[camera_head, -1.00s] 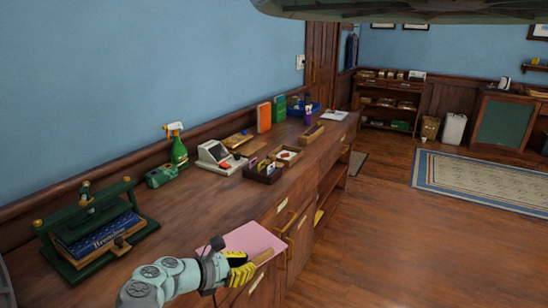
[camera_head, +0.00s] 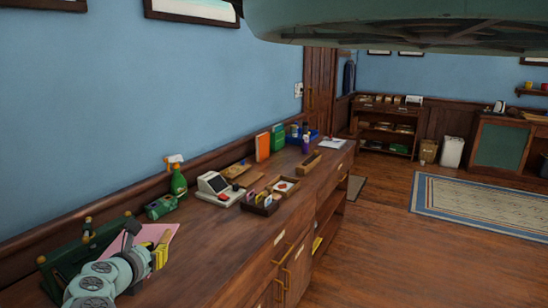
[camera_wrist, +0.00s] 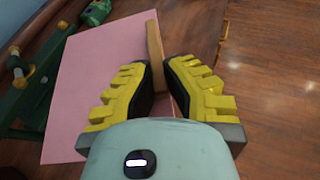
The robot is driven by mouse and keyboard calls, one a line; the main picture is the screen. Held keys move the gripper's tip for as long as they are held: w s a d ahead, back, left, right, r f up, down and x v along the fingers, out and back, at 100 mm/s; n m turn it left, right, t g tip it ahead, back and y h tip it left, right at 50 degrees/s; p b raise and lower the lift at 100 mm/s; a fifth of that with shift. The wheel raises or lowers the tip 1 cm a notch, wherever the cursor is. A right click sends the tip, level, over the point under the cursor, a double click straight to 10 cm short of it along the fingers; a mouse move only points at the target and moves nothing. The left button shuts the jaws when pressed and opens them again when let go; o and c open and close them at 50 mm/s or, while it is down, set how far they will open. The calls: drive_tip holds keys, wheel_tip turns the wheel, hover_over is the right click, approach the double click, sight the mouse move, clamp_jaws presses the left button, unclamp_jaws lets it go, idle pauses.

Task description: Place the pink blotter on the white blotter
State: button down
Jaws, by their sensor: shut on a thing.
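The pink blotter (camera_head: 158,232) is a flat pink sheet with a tan wooden strip along one edge. My gripper (camera_head: 160,250) is shut on that strip, at the near left of the wooden counter. In the wrist view the yellow-padded fingers (camera_wrist: 162,85) close around the strip, and the pink sheet (camera_wrist: 95,75) spreads to the left. My arm hides part of the sheet in the head view. A flat white sheet (camera_head: 333,143), seemingly the white blotter, lies at the counter's far end, well apart from my gripper.
A green press (camera_head: 70,262) stands beside my gripper at the left. The counter's front strip is fairly clear.

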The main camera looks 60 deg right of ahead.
drive_tip(key=w+a+r+n+t+y+p, duration=0.1)
drive_tip(key=w+a+r+n+t+y, duration=0.15)
drive_tip(key=a, duration=0.45)
drive_tip(key=w+a+r+n+t+y+p, duration=0.1)
drive_tip(key=w+a+r+n+t+y, duration=0.1)
drive_tip(key=w+a+r+n+t, duration=0.3)
drive_tip(key=s+a+r+n+y+p, duration=0.15)
drive_tip(key=a+y, duration=0.25)
drive_tip(key=a, duration=0.5)
drive_tip(key=s+a+r+n+y+p, duration=0.1)
drive_tip(key=a+n+y, duration=0.25)
drive_tip(key=a, duration=0.65)
wheel_tip(320, 180, up, 38)
drive_tip(key=d+p, duration=0.1)
drive_tip(key=p, duration=3.7)
drive_tip(key=shift+w+g, duration=0.15)
drive_tip(key=shift+g, duration=0.2)
drive_tip(key=shift+f, duration=0.1)
